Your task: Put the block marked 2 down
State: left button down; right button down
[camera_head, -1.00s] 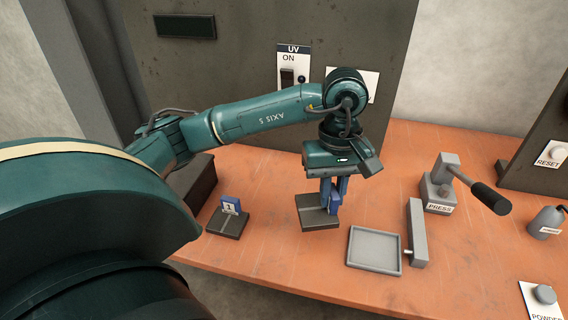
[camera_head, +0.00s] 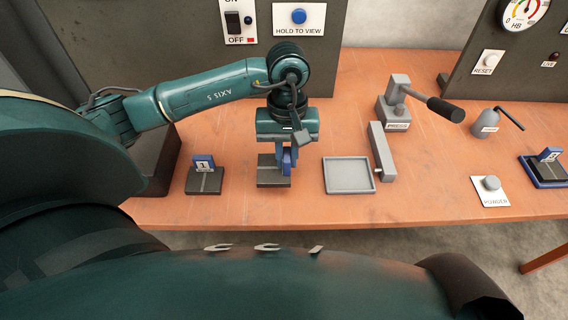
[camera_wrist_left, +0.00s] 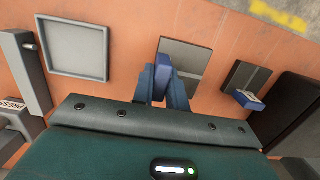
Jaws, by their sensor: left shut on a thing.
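My left gripper (camera_head: 287,160) points down and is shut on a blue block (camera_head: 291,168). The block is at a dark grey square base (camera_head: 268,178); whether it touches the base cannot be told. No number shows on its visible faces. In the left wrist view the block (camera_wrist_left: 161,62) is between the two fingers, over the left part of the base (camera_wrist_left: 188,58). My right gripper is out of view.
A shallow grey tray (camera_head: 349,189) and a grey bar (camera_head: 382,152) lie just right of the held block. A press with a lever (camera_head: 395,108) is behind. The table's front edge is close.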

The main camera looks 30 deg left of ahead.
pick_arm(q)
jog(key=shift+f, duration=2.25)
jog(key=shift+f, duration=0.15)
jog(key=c, duration=1.4)
grip_release()
jog(key=shift+r, duration=0.25)
jog(key=r, duration=0.7)
jog(key=w+r, duration=0.1)
jog(key=r, duration=0.3)
jog(key=shift+w+a+r, duration=0.1)
jog(key=shift+a+r, duration=0.25)
jog(key=shift+a, duration=0.05)
